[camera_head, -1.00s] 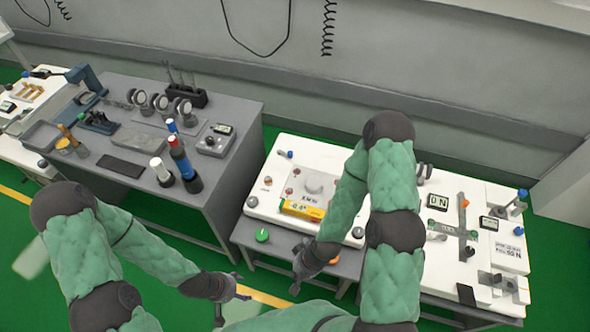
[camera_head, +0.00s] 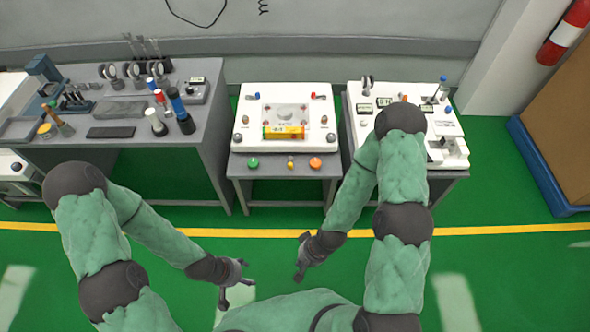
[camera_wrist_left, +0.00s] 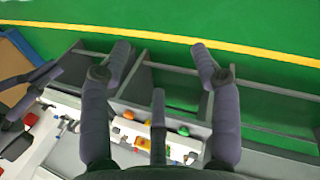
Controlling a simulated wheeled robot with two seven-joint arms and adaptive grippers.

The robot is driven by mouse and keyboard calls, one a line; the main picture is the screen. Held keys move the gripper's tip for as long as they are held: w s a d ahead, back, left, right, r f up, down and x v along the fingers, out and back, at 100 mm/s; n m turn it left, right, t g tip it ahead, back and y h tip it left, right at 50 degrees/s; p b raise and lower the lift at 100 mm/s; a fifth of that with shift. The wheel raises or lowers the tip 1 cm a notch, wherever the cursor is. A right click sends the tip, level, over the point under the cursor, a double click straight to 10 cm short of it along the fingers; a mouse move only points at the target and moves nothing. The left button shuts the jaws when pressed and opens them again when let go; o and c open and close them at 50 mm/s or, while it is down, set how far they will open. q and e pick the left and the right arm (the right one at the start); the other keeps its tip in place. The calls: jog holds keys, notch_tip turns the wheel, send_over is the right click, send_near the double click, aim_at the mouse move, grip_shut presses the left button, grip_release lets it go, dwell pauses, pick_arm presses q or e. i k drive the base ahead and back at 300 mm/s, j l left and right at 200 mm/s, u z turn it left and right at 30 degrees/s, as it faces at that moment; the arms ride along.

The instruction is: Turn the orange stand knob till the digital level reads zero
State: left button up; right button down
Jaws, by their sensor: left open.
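The orange knob (camera_head: 315,163) sits on the front right of the grey stand (camera_head: 270,172), with a green knob (camera_head: 253,162) at the front left and a small yellow knob (camera_head: 290,164) between them. The yellow digital level (camera_head: 283,132) lies on the white plate (camera_head: 255,105) above; its reading is too small to make out surely. My left gripper (camera_head: 234,281) is open and empty, well in front of the stand. In the left wrist view its fingers (camera_wrist_left: 162,50) are spread, and the orange knob (camera_wrist_left: 128,115) shows between them, farther off. My right gripper (camera_head: 299,258) looks open and empty, apart from the stand.
A grey bench (camera_head: 75,125) with bottles and gauges stands at the left. Another white-topped station (camera_head: 385,125) stands at the right. A brown box on a blue pallet (camera_head: 545,165) is at the far right. Green floor is clear before the stand.

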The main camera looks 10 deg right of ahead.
aim_at(315, 163)
jog(key=k+j+z, duration=0.25)
jog(key=k, duration=0.15)
jog(key=k+j+z, duration=0.2)
jog(key=k, duration=0.2)
